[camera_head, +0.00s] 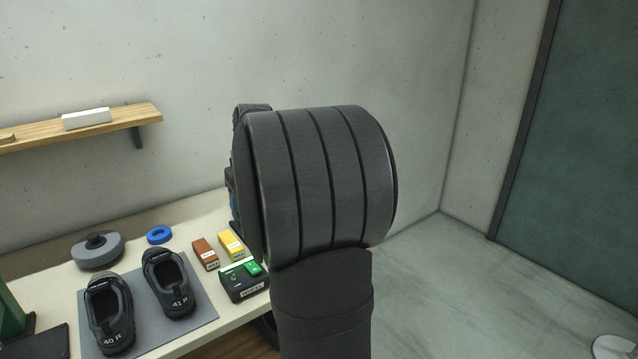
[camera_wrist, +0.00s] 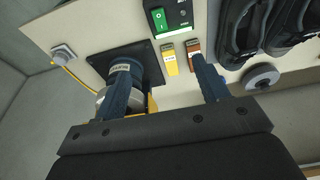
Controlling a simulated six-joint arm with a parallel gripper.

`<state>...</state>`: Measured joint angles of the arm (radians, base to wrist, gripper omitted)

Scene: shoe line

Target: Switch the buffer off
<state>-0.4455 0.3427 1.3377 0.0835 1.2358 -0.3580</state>
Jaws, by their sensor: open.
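A black switch box (camera_head: 236,285) with a green rocker (camera_head: 253,268) and a label reading "WHEEL" stands near the table's front edge in the head view. In the wrist view its green rocker (camera_wrist: 159,22) shows at the top, ahead of my gripper. A labelled cylindrical machine (camera_wrist: 112,67) on a black base, likely the buffer, is partly hidden behind the left finger. My gripper (camera_wrist: 163,75) is open and empty, its blue fingers apart, above the table. In the head view my arm hides the gripper and the table's right part.
Yellow (camera_wrist: 169,62) and brown (camera_wrist: 194,46) boxes lie beside the switch box. Shoes (camera_head: 175,283) stand on a grey mat (camera_head: 203,318). A grey disc (camera_head: 97,250) and a blue ring (camera_head: 159,235) lie behind. A yellow cable (camera_wrist: 82,76) runs from a grey fitting (camera_wrist: 63,53).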

